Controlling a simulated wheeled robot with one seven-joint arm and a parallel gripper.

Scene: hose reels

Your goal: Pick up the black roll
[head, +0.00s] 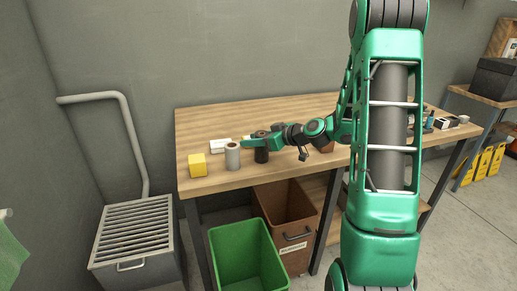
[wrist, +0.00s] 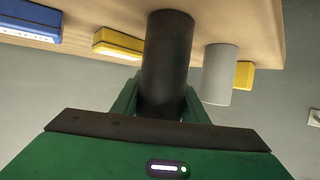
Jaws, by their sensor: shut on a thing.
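The black roll (head: 261,154) stands upright on the wooden workbench in the head view, near the front edge. In the wrist view the black roll (wrist: 167,62) sits between the green fingers. My gripper (head: 258,142) reaches in from the right and is shut on the roll. My gripper also shows in the wrist view (wrist: 160,102), with a finger on each side of the roll. I cannot tell whether the roll's base touches the bench.
A grey roll (head: 233,156) stands just left of the black roll, with a yellow block (head: 197,165) further left. A white item (head: 220,146) lies behind. A green bin (head: 247,255) and a brown bin (head: 285,215) stand below the workbench (head: 225,119). The bench's back left is clear.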

